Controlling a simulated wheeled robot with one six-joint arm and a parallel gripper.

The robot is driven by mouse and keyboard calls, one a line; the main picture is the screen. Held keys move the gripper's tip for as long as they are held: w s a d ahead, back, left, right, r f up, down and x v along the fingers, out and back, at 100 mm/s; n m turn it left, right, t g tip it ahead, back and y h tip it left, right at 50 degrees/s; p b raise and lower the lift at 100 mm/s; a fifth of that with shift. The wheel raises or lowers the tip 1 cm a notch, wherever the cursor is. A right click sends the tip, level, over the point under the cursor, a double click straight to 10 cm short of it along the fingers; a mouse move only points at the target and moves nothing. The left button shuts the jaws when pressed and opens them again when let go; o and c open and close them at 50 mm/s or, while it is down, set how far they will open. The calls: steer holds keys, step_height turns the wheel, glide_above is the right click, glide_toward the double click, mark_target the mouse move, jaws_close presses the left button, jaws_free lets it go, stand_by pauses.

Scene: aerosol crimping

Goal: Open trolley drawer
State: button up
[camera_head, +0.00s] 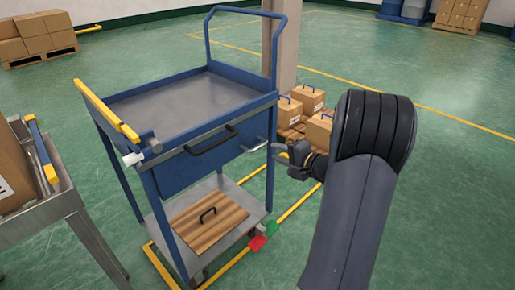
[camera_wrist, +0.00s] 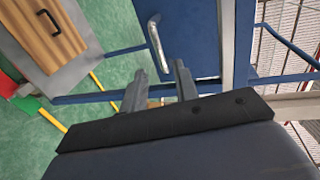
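The blue trolley (camera_head: 203,102) stands left of my arm, with a blue drawer panel (camera_head: 185,172) under its grey top tray. A black handle (camera_head: 211,139) is at the panel's upper edge. A silver bar handle (camera_head: 256,146) is near the trolley's right corner. In the wrist view the silver handle (camera_wrist: 157,45) stands out from a blue panel (camera_wrist: 195,35), just beyond my fingertips. My gripper (camera_head: 280,152) is beside this handle. Its two fingers (camera_wrist: 159,70) are apart, with nothing seen between them. The drawer looks closed.
A wooden board with a black handle (camera_head: 210,222) lies on the trolley's lower shelf. A metal table (camera_head: 50,207) stands at the left. Cardboard boxes (camera_head: 308,98) sit behind the trolley by a pillar (camera_head: 287,50). Green floor is clear at the right.

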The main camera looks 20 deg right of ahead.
mark_target(260, 145)
steer(key=b+x, duration=0.1)
steer(key=x, duration=0.7)
steer(key=shift+w+a, duration=0.15)
steer(key=shift+w, duration=0.15)
steer(key=shift+c, duration=0.6)
jaws_close()
